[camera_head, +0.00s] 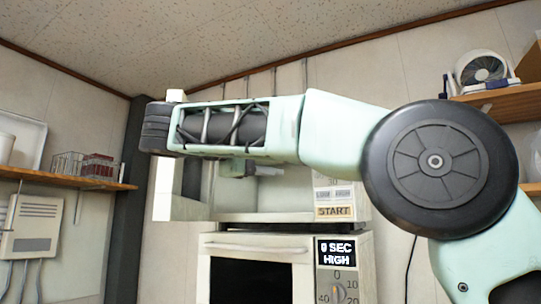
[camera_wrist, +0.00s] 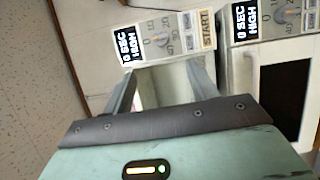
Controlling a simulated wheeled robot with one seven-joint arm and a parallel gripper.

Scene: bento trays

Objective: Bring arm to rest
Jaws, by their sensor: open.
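My arm stretches across the head view from the lower right towards the upper left, in front of two stacked microwaves. In the wrist view my gripper (camera_wrist: 160,75) is open, its two fingers apart with nothing held between them. The fingers point towards the upper microwave (camera_wrist: 180,32), whose control panel and pale interior show just beyond them. I cannot tell how close they are to it. In the head view the fingers are mostly hidden by my arm.
The upper microwave (camera_head: 335,185) stands open, with a pale door panel at its left. The lower microwave (camera_head: 260,245) is closed and reads 0 SEC HIGH. A left shelf (camera_head: 60,180) holds a wire basket; a right shelf (camera_head: 515,95) holds a small fan (camera_head: 482,68).

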